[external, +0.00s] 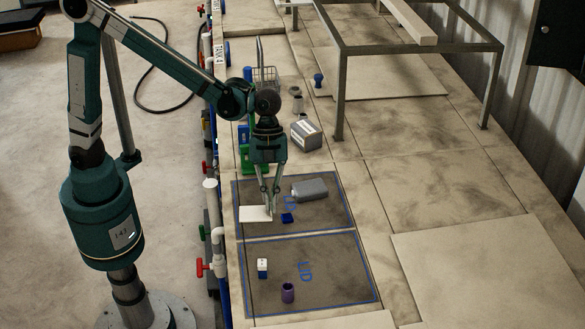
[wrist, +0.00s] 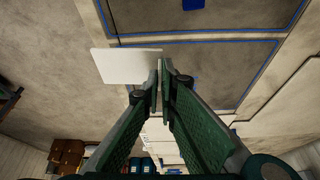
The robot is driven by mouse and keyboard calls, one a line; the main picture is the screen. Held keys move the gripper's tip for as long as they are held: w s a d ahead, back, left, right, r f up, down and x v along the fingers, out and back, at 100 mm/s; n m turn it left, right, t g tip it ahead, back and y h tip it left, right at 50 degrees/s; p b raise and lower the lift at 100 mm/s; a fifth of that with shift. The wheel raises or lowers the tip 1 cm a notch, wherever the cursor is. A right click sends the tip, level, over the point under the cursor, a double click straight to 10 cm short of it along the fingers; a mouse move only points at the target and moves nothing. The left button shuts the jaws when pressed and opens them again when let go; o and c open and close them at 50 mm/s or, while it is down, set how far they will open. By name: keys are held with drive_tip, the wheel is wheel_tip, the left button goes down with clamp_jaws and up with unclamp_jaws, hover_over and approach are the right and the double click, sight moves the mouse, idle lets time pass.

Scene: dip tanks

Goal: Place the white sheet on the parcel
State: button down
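The white sheet (external: 254,214) is a thin, flat panel at the left of the far dark lid panel. In the wrist view the sheet (wrist: 122,66) sticks out to the left of the fingertips. My gripper (external: 270,208) points down, its fingers nearly together on the sheet's right edge; the fingertips (wrist: 160,74) also show close together in the wrist view. The sheet's height above the surface is hard to tell. No thing is clearly marked as the parcel; a grey box with a pale label (external: 306,135), behind and right of my gripper, may be it.
A grey canister (external: 310,190) lies just right of my gripper, and a small blue block (external: 287,218) is close by. A white-and-blue block (external: 262,267) and a purple cup (external: 288,292) stand on the nearer panel. A metal frame (external: 340,95) stands at the back right.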

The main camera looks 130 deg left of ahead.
drive_tip(key=shift+a, duration=0.1)
drive_tip(key=s+a+r+n+t+y+p, duration=0.1)
drive_tip(key=s+a+r+n, duration=0.15)
drive_tip(key=a, duration=1.15)
drive_tip(key=s+a+r+n+y+p, duration=0.1)
drive_tip(key=s+a+n, duration=0.2)
drive_tip(key=a, duration=1.1)
drive_tip(key=s+a+r+n, duration=0.1)
drive_tip(key=s+a+n, duration=0.1)
drive_tip(key=s+a, duration=0.6)
drive_tip(key=s+a+r+n+y+p, duration=0.1)
drive_tip(key=s+a+n, duration=0.1)
drive_tip(key=s+a, duration=0.6)
drive_tip(key=shift+a+r+t, duration=0.2)
drive_tip(key=shift+a+t, duration=0.2)
drive_tip(key=shift+a, duration=3.5)
drive_tip(key=shift+n, duration=0.25)
drive_tip(key=shift+f+b, duration=0.65)
drive_tip(key=shift+f, duration=1.35)
